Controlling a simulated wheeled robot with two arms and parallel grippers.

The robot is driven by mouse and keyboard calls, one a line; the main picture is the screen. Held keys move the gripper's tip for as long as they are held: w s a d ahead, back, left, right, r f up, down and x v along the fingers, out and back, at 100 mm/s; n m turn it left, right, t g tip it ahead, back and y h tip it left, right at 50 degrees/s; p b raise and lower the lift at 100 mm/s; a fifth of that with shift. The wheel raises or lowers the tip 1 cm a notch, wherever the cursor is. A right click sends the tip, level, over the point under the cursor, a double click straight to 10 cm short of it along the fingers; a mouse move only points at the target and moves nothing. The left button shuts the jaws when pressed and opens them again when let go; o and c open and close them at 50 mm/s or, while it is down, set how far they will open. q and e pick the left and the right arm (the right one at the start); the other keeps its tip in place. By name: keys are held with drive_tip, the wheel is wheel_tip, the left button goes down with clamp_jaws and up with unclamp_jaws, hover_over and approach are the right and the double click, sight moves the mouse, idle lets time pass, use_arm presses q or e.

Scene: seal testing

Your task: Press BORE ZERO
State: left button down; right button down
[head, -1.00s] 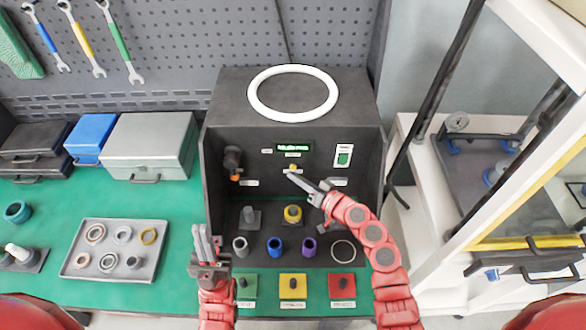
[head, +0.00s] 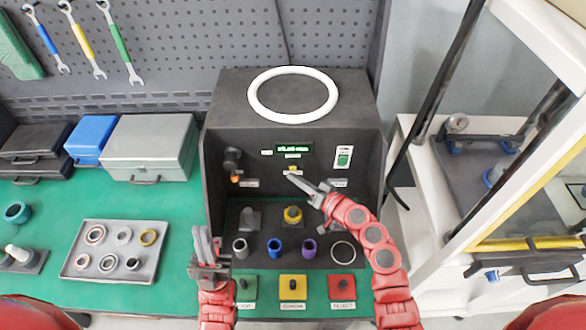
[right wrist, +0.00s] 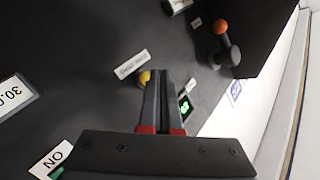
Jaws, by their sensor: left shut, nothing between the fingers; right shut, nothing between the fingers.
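A small yellow button (head: 293,168) sits on the dark front panel of the test box (head: 225,135), below the green display (head: 293,149). It also shows in the right wrist view (right wrist: 144,78), beside a white label (right wrist: 132,63) too blurred to read surely. My right gripper (head: 289,178) is shut and empty, its tips close to the button, slightly below it in the head view. In the right wrist view the shut fingertips (right wrist: 165,76) lie just beside the button; I cannot tell whether they touch it. My left gripper (head: 203,232) is shut and empty at the box's left front.
A lever with an orange knob (head: 235,179) is left of the button; a switch plate (head: 343,157) is to its right. Several plugs and rings stand on the box floor below. Green, yellow and red pads (head: 342,287) lie in front. A parts tray (head: 70,270) is left.

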idle(0.8)
drive_tip(key=shift+w+b, duration=0.45)
drive_tip(key=shift+w, duration=0.05)
drive_tip(key=shift+w+b, duration=0.3)
drive_tip(key=shift+b, duration=0.05)
idle(0.4)
drive_tip(key=shift+s, duration=0.1)
idle(0.3)
drive_tip(key=shift+s, duration=0.7)
drive_tip(key=s, duration=0.5)
idle(0.9)
